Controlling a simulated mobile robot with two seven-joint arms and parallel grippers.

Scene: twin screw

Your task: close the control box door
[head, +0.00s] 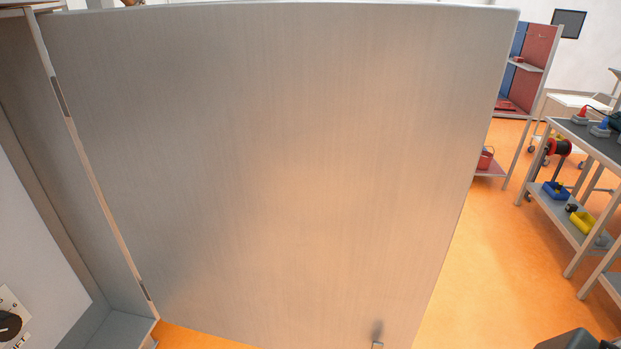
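The control box door (280,170) is a large plain grey metal panel that stands open and fills most of the head view. Its hinges are on its left side, along the edge of the control box (75,200). The box's inside shows at the far left, with a black rotary knob (10,325) at the lower left. A small metal piece (377,345) shows at the door's bottom edge; I cannot tell what it is. A dark part at the bottom right corner may be my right arm or gripper; no fingers show. My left gripper is not in view.
Right of the door, the orange floor (475,270) is clear. A workbench (590,140) with tools and a lower shelf stands at the right. A red and blue panel rack (535,60) stands behind it. The door hides most of the room.

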